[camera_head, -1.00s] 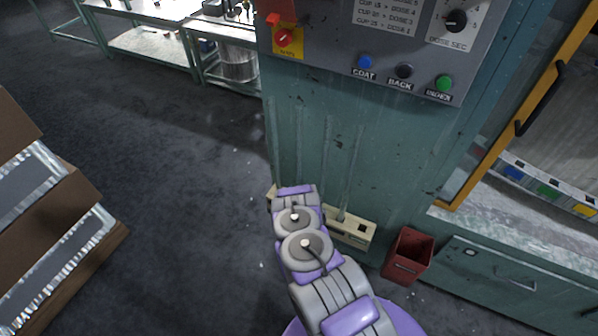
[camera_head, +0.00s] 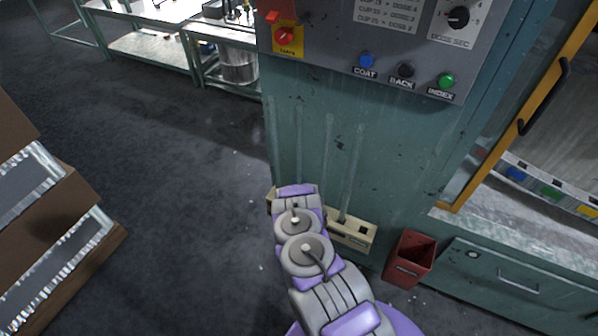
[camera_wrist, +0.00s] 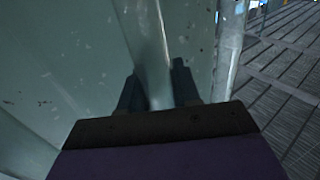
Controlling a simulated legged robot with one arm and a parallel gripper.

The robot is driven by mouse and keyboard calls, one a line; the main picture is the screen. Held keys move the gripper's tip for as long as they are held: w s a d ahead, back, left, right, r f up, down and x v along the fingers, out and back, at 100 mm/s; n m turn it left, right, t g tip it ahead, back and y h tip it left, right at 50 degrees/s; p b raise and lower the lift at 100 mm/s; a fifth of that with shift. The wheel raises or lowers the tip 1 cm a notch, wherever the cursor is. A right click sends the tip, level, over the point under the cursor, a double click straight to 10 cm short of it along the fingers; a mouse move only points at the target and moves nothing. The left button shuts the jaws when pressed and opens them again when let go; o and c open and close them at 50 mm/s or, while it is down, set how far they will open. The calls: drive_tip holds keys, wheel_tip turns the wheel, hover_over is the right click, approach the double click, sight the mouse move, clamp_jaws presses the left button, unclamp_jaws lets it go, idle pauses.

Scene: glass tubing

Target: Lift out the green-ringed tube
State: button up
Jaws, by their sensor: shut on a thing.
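My gripper (camera_wrist: 157,88) is shut on a clear glass tube (camera_wrist: 148,45) in the wrist view, with one dark finger on each side of it. The tube runs upward out of that picture. In the head view my gripper is hidden behind my own arm. There, several faint clear tubes (camera_head: 355,165) stand upright against the green machine panel, above a cream rack (camera_head: 360,234). I cannot make out a green ring on any tube, so I cannot tell from colour which tube I hold.
Another clear tube (camera_wrist: 228,50) stands just right of my gripper, apart from it. The green machine panel (camera_head: 400,140) is close behind. A red bin (camera_head: 409,257) is right of the rack. Cardboard boxes (camera_head: 60,225) are at the left. Open floor (camera_head: 180,200) lies between.

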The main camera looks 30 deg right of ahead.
clamp_jaws()
drive_tip(key=shift+r, duration=0.1)
